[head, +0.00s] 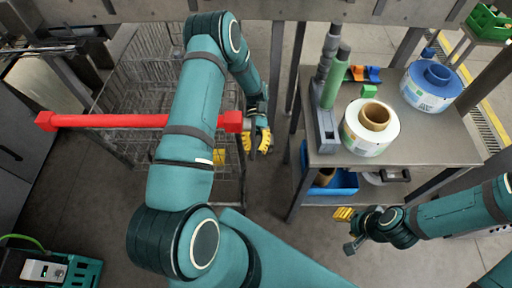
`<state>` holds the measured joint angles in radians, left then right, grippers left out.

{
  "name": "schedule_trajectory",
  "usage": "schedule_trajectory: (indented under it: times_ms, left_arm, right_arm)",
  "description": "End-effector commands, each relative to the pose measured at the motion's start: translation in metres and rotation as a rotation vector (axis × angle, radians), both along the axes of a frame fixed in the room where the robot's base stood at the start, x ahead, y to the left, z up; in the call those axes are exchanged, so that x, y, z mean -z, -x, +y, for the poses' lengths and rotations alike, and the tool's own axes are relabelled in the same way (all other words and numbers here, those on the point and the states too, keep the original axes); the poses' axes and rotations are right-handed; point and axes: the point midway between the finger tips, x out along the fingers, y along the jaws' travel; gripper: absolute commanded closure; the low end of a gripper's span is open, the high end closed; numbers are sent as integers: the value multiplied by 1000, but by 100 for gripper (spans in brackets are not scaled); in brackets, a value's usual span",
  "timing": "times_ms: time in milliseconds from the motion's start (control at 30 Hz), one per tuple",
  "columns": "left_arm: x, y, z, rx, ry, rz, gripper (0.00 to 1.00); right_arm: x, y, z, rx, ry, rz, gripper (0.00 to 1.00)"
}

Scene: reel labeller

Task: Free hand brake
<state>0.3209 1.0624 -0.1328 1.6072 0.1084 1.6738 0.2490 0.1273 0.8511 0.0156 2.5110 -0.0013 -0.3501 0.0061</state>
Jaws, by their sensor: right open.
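A wire mesh cart (140,75) stands at the left, with a long red bar (100,121) across its near side. My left arm covers part of the bar. My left gripper (257,141), with yellow fingertips, points down just right of the bar's right end. A dark part shows between its fingertips, and I cannot tell whether it grips anything. I cannot make out a separate hand brake lever. My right gripper (345,220) is open and empty, low in front of the table's lower shelf, away from the cart.
A metal table (440,145) at the right bears a white label roll (362,141), a blue-and-white roll (418,100) and a grey-green post (332,80). A blue bin (343,186) sits below. A green crate (85,272) is at lower left. Floor between cart and table is clear.

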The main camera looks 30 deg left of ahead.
Motion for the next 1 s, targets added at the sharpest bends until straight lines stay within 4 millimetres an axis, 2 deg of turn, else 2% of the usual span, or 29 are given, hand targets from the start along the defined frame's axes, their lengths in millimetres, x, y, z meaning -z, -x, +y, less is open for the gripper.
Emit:
schedule_trajectory:
  times_ms: [267,700,1000]
  left_arm:
    - [-1,-6,4,0,-1,-2,100]
    - [-13,-55,34,0,-2,-1,100]
    - [-16,-63,39,0,-1,1,100]
  right_arm:
    - [0,0,0,0,0,0,53]
    - [0,0,0,0,0,0,53]
    - [0,0,0,0,0,0,53]
